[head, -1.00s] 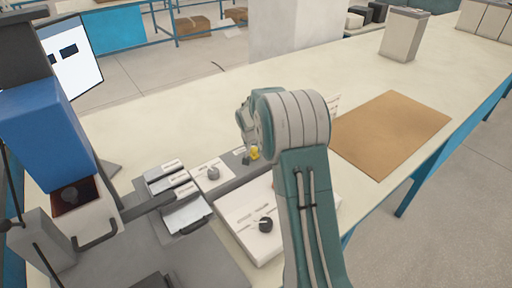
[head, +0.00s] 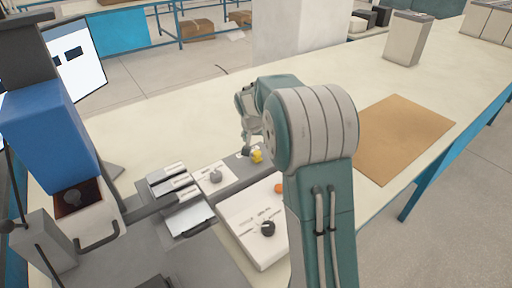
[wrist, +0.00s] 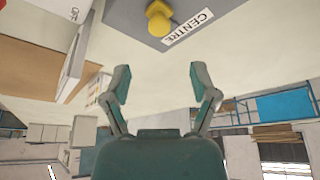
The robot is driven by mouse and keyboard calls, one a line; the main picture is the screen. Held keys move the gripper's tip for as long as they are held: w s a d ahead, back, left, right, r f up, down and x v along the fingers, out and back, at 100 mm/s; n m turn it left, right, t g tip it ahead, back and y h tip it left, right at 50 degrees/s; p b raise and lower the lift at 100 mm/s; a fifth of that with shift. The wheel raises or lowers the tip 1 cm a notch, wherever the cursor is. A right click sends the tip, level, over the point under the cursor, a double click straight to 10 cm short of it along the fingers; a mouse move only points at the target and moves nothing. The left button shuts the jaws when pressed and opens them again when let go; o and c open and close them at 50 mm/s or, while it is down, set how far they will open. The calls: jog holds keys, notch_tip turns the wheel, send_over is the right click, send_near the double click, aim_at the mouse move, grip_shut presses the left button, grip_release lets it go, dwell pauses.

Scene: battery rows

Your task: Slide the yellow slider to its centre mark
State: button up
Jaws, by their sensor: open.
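The yellow slider (head: 257,156) is a small yellow knob near the far end of a grey strip on the bench. In the wrist view the yellow slider (wrist: 159,20) is at the top edge, beside a white label reading CENTRE (wrist: 188,27). My gripper (wrist: 160,82) is open and empty, with its two fingers apart below the slider in that picture. In the head view my gripper (head: 247,148) points down close to the slider, on its left. I see no contact. Whether the slider lines up with the mark is unclear.
A white box (head: 238,225) with a black knob (head: 268,228) and an orange button (head: 279,188) stands in front of the strip. A white panel with a grey knob (head: 215,177) is at left.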

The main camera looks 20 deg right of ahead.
jog(key=shift+v, duration=1.55)
jog(key=s+a+r+n, duration=0.1)
jog(key=s+a+r, duration=0.2)
jog(key=s, duration=0.2)
jog(key=s+a+r+n+t+y, duration=0.1)
jog(key=s+a+r, duration=0.25)
jog(key=s, duration=0.25)
jog(key=s+a+r+n, duration=0.1)
jog(key=s+a+r, duration=0.1)
jog(key=s+r, duration=0.25)
jog(key=s+a+f+n, duration=0.1)
jog(key=s+a+n, duration=0.1)
jog(key=s, duration=0.7)
jog(key=s+a+f+n+t+y, duration=0.1)
jog(key=s+a, duration=0.2)
jog(key=s, duration=0.6)
jog(key=shift+f+n, duration=0.2)
jog(key=shift+n, duration=0.2)
jog(key=shift+a, duration=0.15)
